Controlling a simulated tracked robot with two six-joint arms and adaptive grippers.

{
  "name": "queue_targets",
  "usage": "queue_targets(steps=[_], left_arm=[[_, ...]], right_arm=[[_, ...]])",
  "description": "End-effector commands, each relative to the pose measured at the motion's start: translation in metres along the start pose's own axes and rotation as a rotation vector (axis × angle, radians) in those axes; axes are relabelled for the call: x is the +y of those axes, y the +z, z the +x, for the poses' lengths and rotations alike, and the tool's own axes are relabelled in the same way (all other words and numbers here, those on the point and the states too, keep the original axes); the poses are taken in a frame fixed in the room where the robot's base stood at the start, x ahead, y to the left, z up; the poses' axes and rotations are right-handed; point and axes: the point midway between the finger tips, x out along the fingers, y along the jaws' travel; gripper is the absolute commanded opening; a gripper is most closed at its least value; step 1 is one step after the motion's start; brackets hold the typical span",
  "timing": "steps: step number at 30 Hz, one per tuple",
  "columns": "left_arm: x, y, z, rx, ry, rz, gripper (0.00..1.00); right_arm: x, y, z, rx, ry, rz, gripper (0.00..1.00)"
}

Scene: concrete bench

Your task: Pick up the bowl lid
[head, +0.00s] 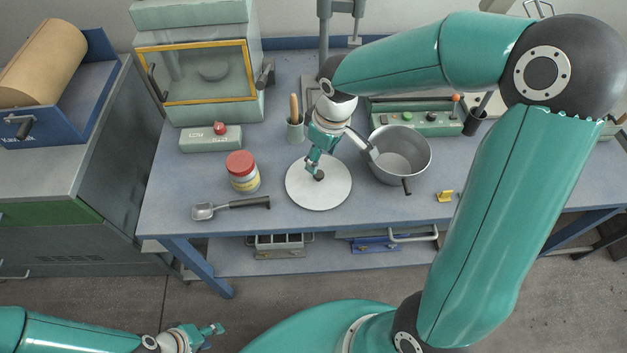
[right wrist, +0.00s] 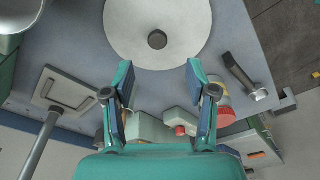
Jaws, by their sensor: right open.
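The bowl lid (head: 333,196) is a flat pale grey disc with a small dark knob (head: 319,175), lying on the blue bench top. In the right wrist view the lid (right wrist: 185,50) is at the top, with its knob (right wrist: 157,40) facing up. My right gripper (head: 316,168) is over the lid near the knob; in the right wrist view its two fingers (right wrist: 158,80) are spread with nothing between them, and the knob shows beyond the fingertips. My left gripper (head: 212,336) is low at the left, away from the bench; its jaw state is unclear.
A metal pot (head: 412,155) with a handle stands right of the lid. A red-capped jar (head: 242,172) and a black-handled scoop (head: 232,206) are on the left. A cup with a wooden-handled tool (head: 295,128) stands behind. A small yellow piece (head: 445,196) lies at right.

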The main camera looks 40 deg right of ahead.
Motion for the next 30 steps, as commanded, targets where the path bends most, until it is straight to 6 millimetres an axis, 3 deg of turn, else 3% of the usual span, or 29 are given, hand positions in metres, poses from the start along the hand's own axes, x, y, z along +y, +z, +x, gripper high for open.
queue_targets(steps=[3, 11, 20, 29, 30], left_arm=[[0.000, 0.000, 0.001, 0.000, 0.000, 0.000, 0.40], [0.001, 0.000, -0.001, 0.000, 0.000, 0.000, 0.40], [0.002, 0.000, -0.004, 0.000, 0.000, 0.000, 0.40], [0.002, 0.000, -0.004, 0.000, 0.000, 0.000, 0.40], [0.002, 0.000, -0.004, 0.000, 0.000, 0.000, 0.40]], right_arm=[[0.001, 0.001, 0.017, -0.002, 0.001, 0.002, 0.57], [0.002, 0.002, 0.032, -0.003, 0.001, 0.004, 0.57], [0.005, 0.003, 0.072, -0.002, -0.001, 0.005, 0.57], [0.005, 0.002, 0.077, 0.002, 0.000, 0.004, 0.57], [0.005, 0.002, 0.077, 0.001, 0.000, 0.004, 0.51]])
